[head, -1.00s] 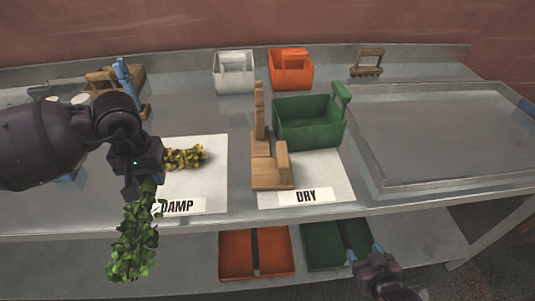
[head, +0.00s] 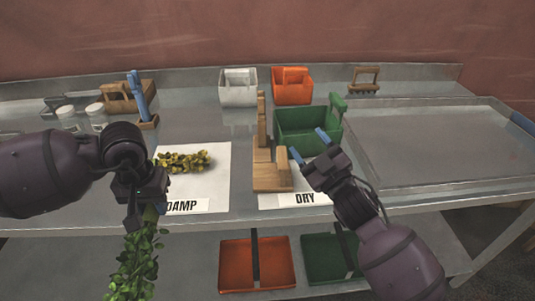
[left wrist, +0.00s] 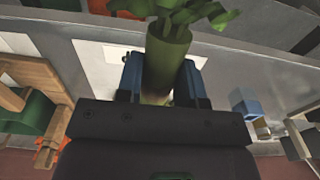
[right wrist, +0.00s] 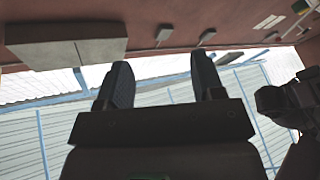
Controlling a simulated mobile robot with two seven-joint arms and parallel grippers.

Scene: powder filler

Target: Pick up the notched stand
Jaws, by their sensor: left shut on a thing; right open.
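The notched stand (head: 270,176) is wooden, with a tall upright at the back and a short block at the front. It stands on the DRY mat (head: 325,192), and part of it also shows in the left wrist view (left wrist: 38,75). My right gripper (head: 310,147) is open and empty, just right of the stand and in front of the green crate. My left gripper (head: 150,208) is shut on a leafy green bunch (head: 142,262), which hangs down over the table's front edge. The left wrist view shows its thick green stem (left wrist: 167,62) between the fingers.
The green crate (head: 290,142) stands behind the stand. White (head: 238,95) and orange (head: 292,93) crates are further back. A yellowish bunch (head: 185,161) lies on the DAMP mat (head: 215,180). An empty metal tray (head: 440,145) is at right. Bins sit on the lower shelf.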

